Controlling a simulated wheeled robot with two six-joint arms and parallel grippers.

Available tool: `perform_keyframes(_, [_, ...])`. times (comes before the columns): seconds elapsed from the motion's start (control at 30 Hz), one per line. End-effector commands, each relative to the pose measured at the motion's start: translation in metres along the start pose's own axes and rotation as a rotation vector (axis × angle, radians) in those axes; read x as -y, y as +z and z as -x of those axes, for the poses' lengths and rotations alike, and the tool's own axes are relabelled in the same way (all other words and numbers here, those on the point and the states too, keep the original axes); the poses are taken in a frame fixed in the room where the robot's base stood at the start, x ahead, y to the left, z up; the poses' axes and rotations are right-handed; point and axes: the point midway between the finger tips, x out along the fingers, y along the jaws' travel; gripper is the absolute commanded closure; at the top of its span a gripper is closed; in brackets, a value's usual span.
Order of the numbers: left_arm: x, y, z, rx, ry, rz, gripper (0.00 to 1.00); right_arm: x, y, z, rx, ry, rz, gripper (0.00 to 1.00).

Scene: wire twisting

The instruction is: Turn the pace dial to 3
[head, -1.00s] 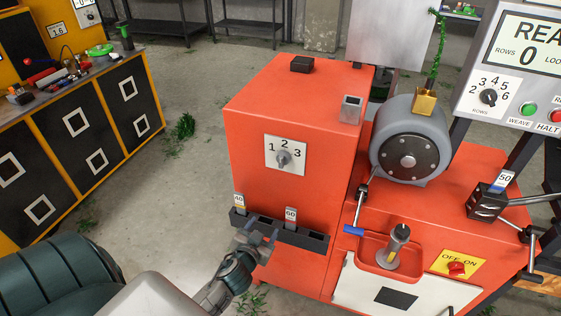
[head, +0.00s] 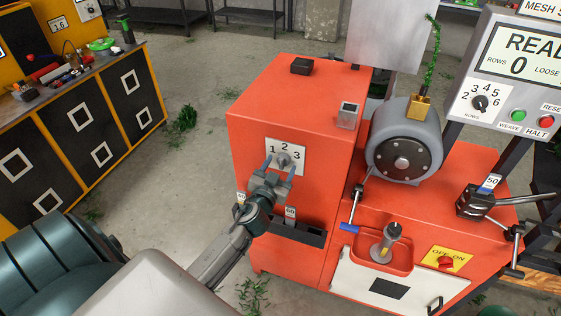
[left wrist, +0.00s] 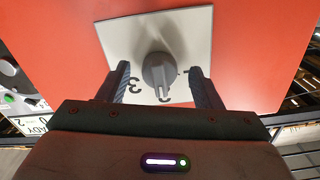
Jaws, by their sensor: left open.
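The pace dial is a grey knob (head: 285,160) on a white plate (head: 273,144) marked 1, 2, 3, on the front of the orange cabinet. It also shows in the left wrist view (left wrist: 158,70), where the numbers are upside down. There its ridge lies roughly in line with the 2. My left gripper (head: 283,164) is open in front of the plate, with one finger on each side of the knob. In the left wrist view the gripper (left wrist: 160,88) shows gaps between both fingers and the knob. My right gripper is not in view.
A black tray (head: 312,237) with tags marked 40 and 60 sits below the dial, under my left wrist. A grey motor drum (head: 405,147), a lever with a blue handle (head: 348,228) and a red OFF-ON switch (head: 446,262) are to the right.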

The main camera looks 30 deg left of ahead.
Motion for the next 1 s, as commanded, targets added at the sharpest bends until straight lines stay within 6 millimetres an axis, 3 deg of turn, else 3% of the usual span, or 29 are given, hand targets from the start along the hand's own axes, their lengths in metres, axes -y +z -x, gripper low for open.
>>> perform_keyframes(0.4, [-0.0001,0.0004,-0.0087,0.000,0.000,0.000,0.43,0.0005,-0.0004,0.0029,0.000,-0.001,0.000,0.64])
perform_keyframes(0.63, [-0.0001,0.0004,-0.0086,0.000,0.000,0.000,0.86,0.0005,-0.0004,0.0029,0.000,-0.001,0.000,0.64])
perform_keyframes(1.0, [0.0000,0.0008,-0.0085,0.001,0.000,-0.059,0.86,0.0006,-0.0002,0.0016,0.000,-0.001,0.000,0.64])
